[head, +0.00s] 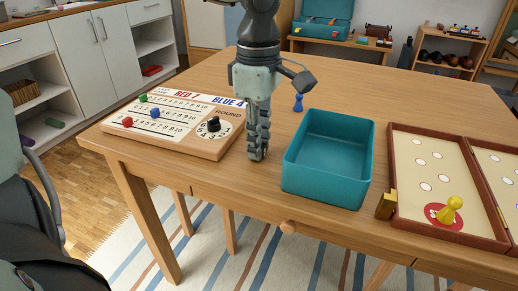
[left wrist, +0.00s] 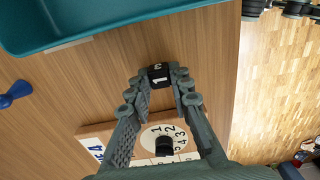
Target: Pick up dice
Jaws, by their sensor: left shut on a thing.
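My left gripper (head: 258,152) points down over the wooden table (head: 345,85), between the scoreboard and the teal box. In the left wrist view its fingertips (left wrist: 160,75) are shut on a small black die (left wrist: 158,74) with white digits. In the head view the fingers hide the die. I cannot tell whether the die still touches the table. My right gripper is not in view.
The teal open box (head: 328,155) stands close right of the gripper. A wooden scoreboard (head: 180,124) with coloured pegs and a black knob lies left. A game board (head: 418,190) with a yellow pawn (head: 449,211) lies right.

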